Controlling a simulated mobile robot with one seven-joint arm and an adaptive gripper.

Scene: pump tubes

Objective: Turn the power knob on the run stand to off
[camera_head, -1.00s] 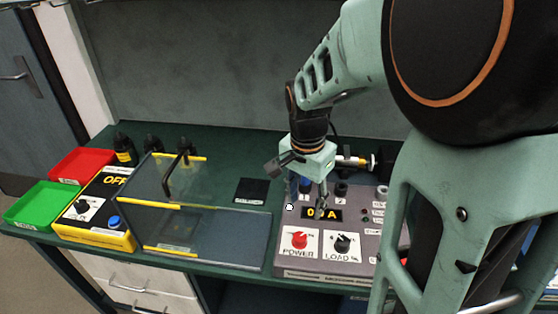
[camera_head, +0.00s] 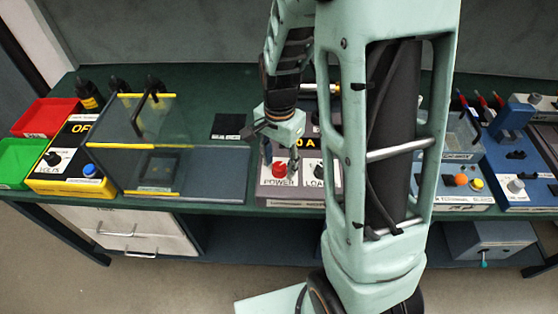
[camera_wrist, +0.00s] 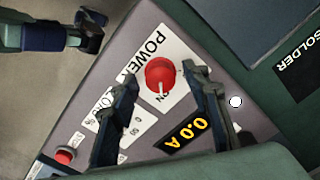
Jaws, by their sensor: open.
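The run stand (camera_head: 263,185) is a grey box at the middle of the bench. Its red power knob (camera_head: 279,171) stands on a white POWER label at the front left of the panel. In the wrist view the red knob (camera_wrist: 160,74) shows between the fingertips, with a pale mark towards the ON lettering. My gripper (camera_head: 277,163) hangs over the knob, open and empty, one finger to each side. I cannot tell how far above the knob the fingertips are. The display (camera_wrist: 187,137) reads 0.0 A.
The LOAD knob (camera_head: 319,172) is just right of the power knob, partly behind my arm. A clear-guarded station (camera_head: 175,191) stands to the left, beside a yellow box (camera_head: 66,184). Blue equipment (camera_head: 515,165) is at the right. A black SOLDER mat (camera_head: 229,126) lies behind.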

